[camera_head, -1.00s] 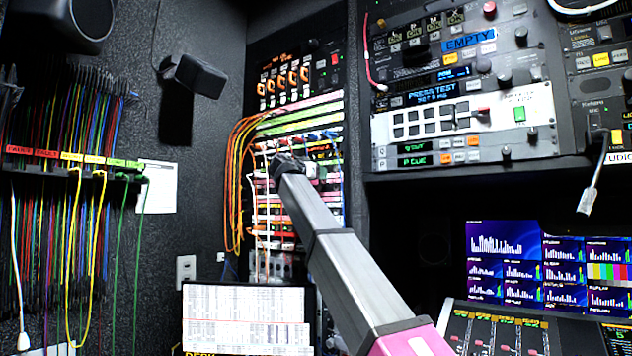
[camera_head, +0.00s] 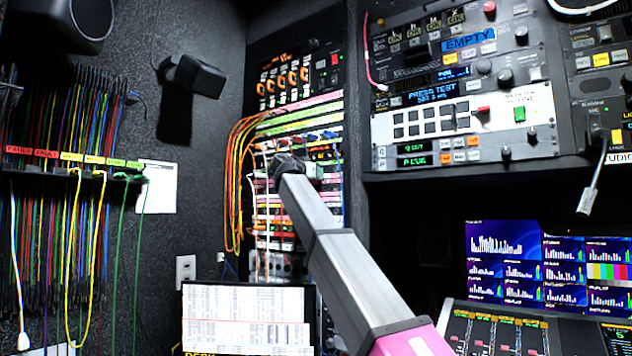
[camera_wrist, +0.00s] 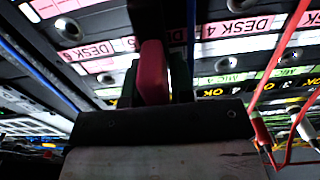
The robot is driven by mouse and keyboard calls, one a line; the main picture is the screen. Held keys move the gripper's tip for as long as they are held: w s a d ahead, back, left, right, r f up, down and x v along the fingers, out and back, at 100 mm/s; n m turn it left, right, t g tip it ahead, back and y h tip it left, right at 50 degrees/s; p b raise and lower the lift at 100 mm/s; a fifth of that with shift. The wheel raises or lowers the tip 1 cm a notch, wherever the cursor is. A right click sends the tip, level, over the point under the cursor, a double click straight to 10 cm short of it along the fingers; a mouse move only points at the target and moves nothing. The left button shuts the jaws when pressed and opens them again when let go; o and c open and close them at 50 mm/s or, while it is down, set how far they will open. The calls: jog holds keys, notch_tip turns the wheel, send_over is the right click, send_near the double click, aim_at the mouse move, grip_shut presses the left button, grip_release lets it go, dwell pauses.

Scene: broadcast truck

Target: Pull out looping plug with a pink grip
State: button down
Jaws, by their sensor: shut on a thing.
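A plug with a pink-red grip (camera_wrist: 153,72) stands between the fingers of my gripper (camera_wrist: 150,85) in the wrist view. The gripper is shut on it, close in front of the patch panel. The plug's tip and any socket behind it are hidden. In the head view my arm reaches up to the patch bay (camera_head: 300,215), and my gripper (camera_head: 287,166) is a small dark shape at its face. The plug cannot be made out there.
Labelled rows with round sockets (camera_wrist: 67,28) lie around the gripper. A red cable (camera_wrist: 284,62) and plugs (camera_wrist: 262,132) hang at right, and a blue cable (camera_wrist: 38,72) at left. Orange cables (camera_head: 232,190) loop left of the bay. A screen (camera_head: 247,315) stands below.

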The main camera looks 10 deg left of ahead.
jog(key=shift+v, duration=1.75)
dwell(1.1)
jog(key=shift+v, duration=1.55)
jog(key=v, duration=0.3)
